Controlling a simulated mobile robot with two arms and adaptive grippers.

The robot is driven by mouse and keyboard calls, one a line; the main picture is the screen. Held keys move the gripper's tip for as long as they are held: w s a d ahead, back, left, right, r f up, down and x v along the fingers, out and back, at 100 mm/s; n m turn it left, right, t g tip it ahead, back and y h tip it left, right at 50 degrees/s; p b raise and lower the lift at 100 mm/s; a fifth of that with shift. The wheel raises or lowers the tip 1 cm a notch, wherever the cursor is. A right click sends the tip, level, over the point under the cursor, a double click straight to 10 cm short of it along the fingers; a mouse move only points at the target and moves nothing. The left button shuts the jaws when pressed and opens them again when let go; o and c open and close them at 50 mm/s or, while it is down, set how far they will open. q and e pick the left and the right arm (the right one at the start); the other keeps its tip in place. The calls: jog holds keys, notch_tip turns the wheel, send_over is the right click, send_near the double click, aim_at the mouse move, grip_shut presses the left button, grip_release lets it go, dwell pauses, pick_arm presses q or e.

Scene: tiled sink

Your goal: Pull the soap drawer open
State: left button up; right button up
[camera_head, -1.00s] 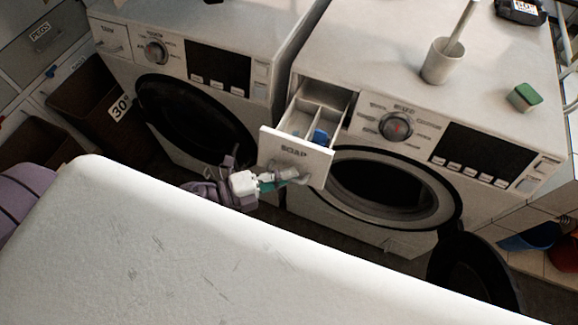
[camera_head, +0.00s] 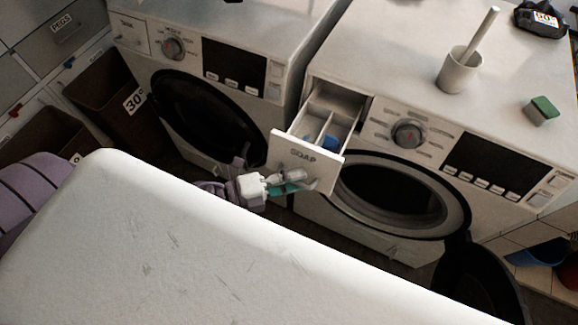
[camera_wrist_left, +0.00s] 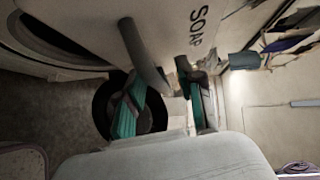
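The white soap drawer (camera_head: 307,157), marked SOAP, stands pulled out of the right-hand washing machine (camera_head: 352,215). Its divided inside shows, with something blue in one compartment. In the left wrist view, the drawer front (camera_wrist_left: 165,25) fills the top, with a grey handle bar (camera_wrist_left: 143,55) sticking out from it. My left gripper (camera_head: 285,184) is at the handle in front of the drawer. Its teal fingers show apart in the left wrist view (camera_wrist_left: 163,100), with the handle's end near the gap between them. Firm contact cannot be made out. My right gripper is not in view.
A second washing machine (camera_head: 235,40) stands at the left. A white cup with a stick (camera_head: 459,72) and a green sponge (camera_head: 542,109) sit on the right machine. Its round door (camera_head: 478,280) hangs open. Brown bins (camera_head: 105,95) stand at far left.

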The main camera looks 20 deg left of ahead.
pick_arm(q)
jog(key=v, duration=1.2)
jog(key=shift+a+f, duration=0.1)
jog(key=a+f+n+y, duration=0.3)
jog(key=f+n+y, duration=0.15)
jog(key=f, duration=0.45)
jog(key=a+f+n+y, duration=0.3)
jog(key=f+n, duration=0.3)
jog(key=f, duration=0.3)
jog(key=a+f+n+y, duration=0.3)
jog(key=a+f+n, duration=0.15)
jog(key=f, duration=0.35)
jog(key=s+d+f+n+g+y, duration=0.1)
jog(key=s+d+f+n+g, duration=0.3)
jog(key=s+f, duration=0.5)
jog(key=s+d+f+n+g, duration=0.4)
jog(key=s+d+f+g, duration=0.1)
jog(key=s+f, duration=0.5)
jog(key=shift+s+d+n+g+y, duration=0.15)
jog(key=shift+s+n+g+y, duration=0.25)
jog(key=shift+g, duration=0.3)
